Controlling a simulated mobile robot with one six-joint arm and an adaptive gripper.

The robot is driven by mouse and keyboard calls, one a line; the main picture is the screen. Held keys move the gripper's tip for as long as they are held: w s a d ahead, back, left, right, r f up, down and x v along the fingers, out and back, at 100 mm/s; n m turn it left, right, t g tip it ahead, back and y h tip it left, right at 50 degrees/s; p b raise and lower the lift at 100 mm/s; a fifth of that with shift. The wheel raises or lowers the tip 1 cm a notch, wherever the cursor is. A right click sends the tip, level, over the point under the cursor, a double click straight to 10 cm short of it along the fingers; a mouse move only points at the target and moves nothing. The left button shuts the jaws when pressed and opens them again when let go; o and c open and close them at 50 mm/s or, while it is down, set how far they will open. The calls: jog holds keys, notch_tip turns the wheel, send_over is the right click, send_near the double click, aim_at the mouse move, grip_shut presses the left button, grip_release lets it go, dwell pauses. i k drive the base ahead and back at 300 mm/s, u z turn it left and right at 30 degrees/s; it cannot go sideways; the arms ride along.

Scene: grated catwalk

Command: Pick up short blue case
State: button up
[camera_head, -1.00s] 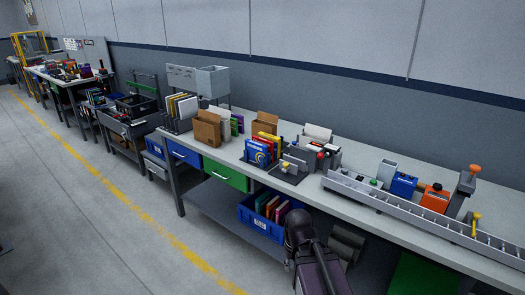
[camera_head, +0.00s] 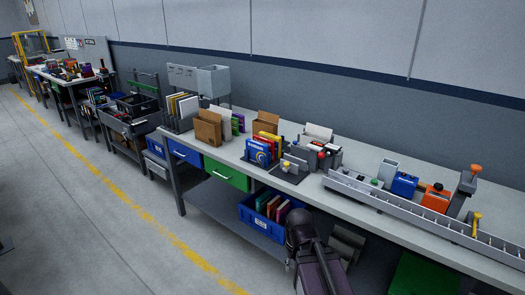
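A small blue box-shaped case (camera_head: 404,184) stands on the grey workbench (camera_head: 350,185), between a grey open holder and an orange box, behind a long grey rail. A blue flat case with a light label (camera_head: 257,152) stands at the front of a rack with red and yellow ones, near the middle of the bench. I cannot tell for certain which one is the short blue case. Part of my dark arm shows at the bottom centre, in front of the bench. My gripper is not in view.
An orange box (camera_head: 436,198) stands just right of the small blue case. The long grey rail (camera_head: 420,220) runs along the bench front. A blue bin (camera_head: 262,221) sits on the lower shelf. The floor at left is clear.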

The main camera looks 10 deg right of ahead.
aim_at(256, 149)
jog(key=k, duration=0.65)
jog(key=z, duration=0.25)
jog(key=i, duration=2.15)
jog(key=u, duration=0.55)
